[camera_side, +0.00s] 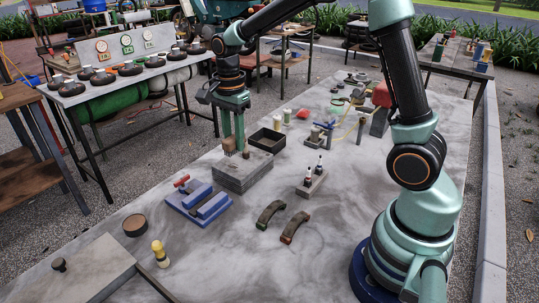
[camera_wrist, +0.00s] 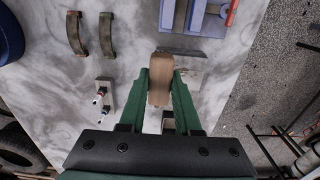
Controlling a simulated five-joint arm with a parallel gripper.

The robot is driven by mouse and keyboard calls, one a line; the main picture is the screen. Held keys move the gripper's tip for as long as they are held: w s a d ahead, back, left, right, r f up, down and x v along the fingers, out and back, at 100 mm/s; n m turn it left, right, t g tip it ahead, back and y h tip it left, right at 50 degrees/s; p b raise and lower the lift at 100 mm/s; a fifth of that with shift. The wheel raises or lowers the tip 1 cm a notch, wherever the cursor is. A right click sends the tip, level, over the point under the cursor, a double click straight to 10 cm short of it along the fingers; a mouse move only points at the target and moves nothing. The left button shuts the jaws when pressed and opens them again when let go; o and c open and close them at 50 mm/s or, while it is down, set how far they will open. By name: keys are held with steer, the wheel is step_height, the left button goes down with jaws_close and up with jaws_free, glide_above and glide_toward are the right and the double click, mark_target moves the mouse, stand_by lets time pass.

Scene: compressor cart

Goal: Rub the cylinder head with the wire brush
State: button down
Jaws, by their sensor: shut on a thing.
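My gripper (camera_side: 234,146) is shut on the wire brush (camera_side: 229,144), whose brown wooden body also shows between my green fingers in the wrist view (camera_wrist: 160,72). The cylinder head looks to be the grey, layered block (camera_side: 242,178) on the table, directly below the brush. Part of it shows beside and behind the brush in the wrist view (camera_wrist: 190,77). The brush is over the block's far part. I cannot tell whether it touches the top. The bristles are hidden.
A black open tray (camera_side: 283,139) stands just behind the block. A blue fixture with a red handle (camera_side: 199,205) is in front and left. Two curved shoes (camera_side: 270,214) and a small holder (camera_side: 311,184) lie to the right.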

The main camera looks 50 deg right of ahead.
steer(key=d+f, duration=0.1)
steer(key=d, duration=0.2)
glide_above(243, 171)
steer(key=shift+s+f, duration=0.15)
steer(key=shift+f, duration=1.6)
steer(key=shift+s+f, duration=0.1)
steer(key=shift+f, duration=1.65)
steer(key=shift+w+f, duration=0.4)
steer(key=shift+f, duration=0.3)
steer(key=shift+w, duration=3.5)
steer(key=shift+s, duration=3.75)
steer(key=shift+s+r, duration=0.15)
step_height(243, 171, up, 8)
